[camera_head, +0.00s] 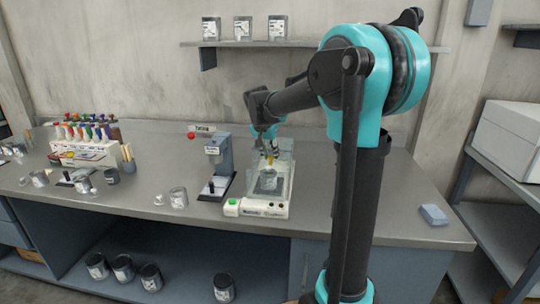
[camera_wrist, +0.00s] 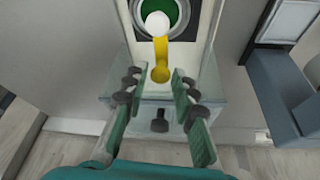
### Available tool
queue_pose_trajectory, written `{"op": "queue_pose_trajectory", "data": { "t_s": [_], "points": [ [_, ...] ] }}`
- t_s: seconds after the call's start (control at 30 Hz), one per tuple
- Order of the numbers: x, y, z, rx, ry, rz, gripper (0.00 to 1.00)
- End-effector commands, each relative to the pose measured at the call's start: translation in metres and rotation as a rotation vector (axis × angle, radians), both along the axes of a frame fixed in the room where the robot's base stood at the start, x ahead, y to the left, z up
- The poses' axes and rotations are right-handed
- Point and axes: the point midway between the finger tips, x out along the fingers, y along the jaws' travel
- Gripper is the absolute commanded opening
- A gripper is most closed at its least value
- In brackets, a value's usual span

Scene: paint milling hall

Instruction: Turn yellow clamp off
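The yellow clamp (camera_wrist: 161,55) is a short yellow lever in the upper middle of the wrist view. A white round part shows at its far end, in front of a green disc (camera_wrist: 176,14). In the head view the clamp (camera_head: 269,158) is a small yellow spot on the white bench machine (camera_head: 264,209). My gripper (camera_wrist: 156,78) is open and empty, its two green-padded fingers apart. The clamp's near end appears between the fingertips in the wrist view; I see no contact. In the head view my gripper (camera_head: 267,141) is above the machine, small and partly hidden.
A grey stand device (camera_head: 223,165) is close left of the machine. Jars, a metal cup (camera_head: 178,197) and a rack of coloured bottles (camera_head: 85,150) are further left. A wall shelf (camera_head: 250,43) is behind my arm. The bench right of my arm is mostly clear, with a blue-grey block (camera_head: 433,215).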

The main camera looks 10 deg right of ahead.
Motion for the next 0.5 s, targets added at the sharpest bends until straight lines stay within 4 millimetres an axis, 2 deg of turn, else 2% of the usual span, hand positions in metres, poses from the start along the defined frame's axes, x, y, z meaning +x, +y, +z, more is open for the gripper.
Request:
{"op": "queue_pose_trajectory", "data": {
  "t_s": [0.03,0.17,0.5],
  "points": [
    [0.0,0.0,0.0001,0.0,0.0,0.0,0.17],
    [0.0,0.0,0.0001,0.0,0.0,0.0,0.01],
    [-0.0002,-0.0001,0.0002,0.0,0.0,0.027,0.0]
  ]
}}
